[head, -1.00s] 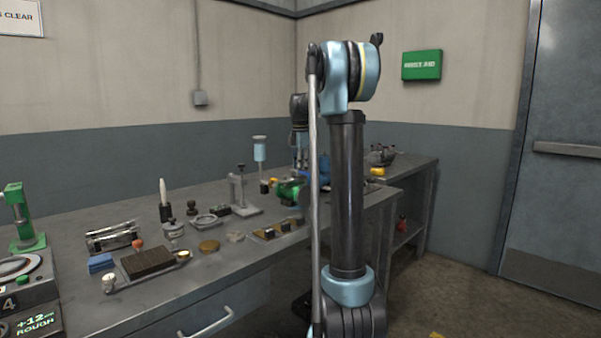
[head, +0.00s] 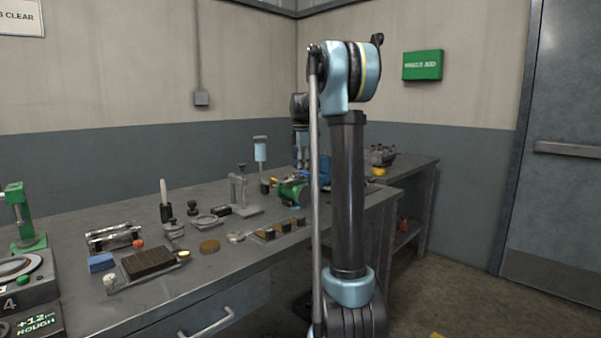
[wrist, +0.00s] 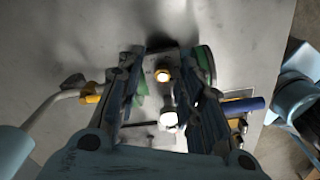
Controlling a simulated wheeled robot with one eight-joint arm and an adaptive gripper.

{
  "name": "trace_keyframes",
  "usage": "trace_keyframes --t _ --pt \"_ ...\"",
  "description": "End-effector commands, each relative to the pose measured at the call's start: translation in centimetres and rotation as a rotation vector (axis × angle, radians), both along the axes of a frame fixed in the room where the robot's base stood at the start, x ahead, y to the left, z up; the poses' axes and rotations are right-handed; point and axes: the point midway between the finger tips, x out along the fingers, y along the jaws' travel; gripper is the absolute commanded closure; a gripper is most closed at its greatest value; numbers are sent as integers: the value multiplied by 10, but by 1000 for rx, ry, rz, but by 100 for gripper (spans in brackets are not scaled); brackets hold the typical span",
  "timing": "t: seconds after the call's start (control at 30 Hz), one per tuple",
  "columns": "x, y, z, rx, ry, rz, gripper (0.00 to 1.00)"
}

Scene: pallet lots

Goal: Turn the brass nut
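I cannot tell how far the fingertips are above the nut. A bright white round part (wrist: 168,118) lies nearer the palm. Green parts show beside both fingers. In the head view a green vise-like fixture (head: 290,190) stands on the bench, and my arm hides much of that area.
The grey bench (head: 225,275) carries a dispenser stand (head: 240,195), a brush block (head: 148,262), a blue block (head: 101,262) and several small parts. A blue cylinder (wrist: 247,106) lies right of my gripper, and a yellow-collared grey bar (wrist: 92,93) left of it.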

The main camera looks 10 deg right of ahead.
Motion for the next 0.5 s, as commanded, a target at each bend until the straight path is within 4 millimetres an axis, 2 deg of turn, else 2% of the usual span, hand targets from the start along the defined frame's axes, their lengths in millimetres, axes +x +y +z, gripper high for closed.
trace_keyframes --t 0.17,0.5 --pt "0 0 19 0 1 0 66" --pt "2 0 82 0 0 0 66"
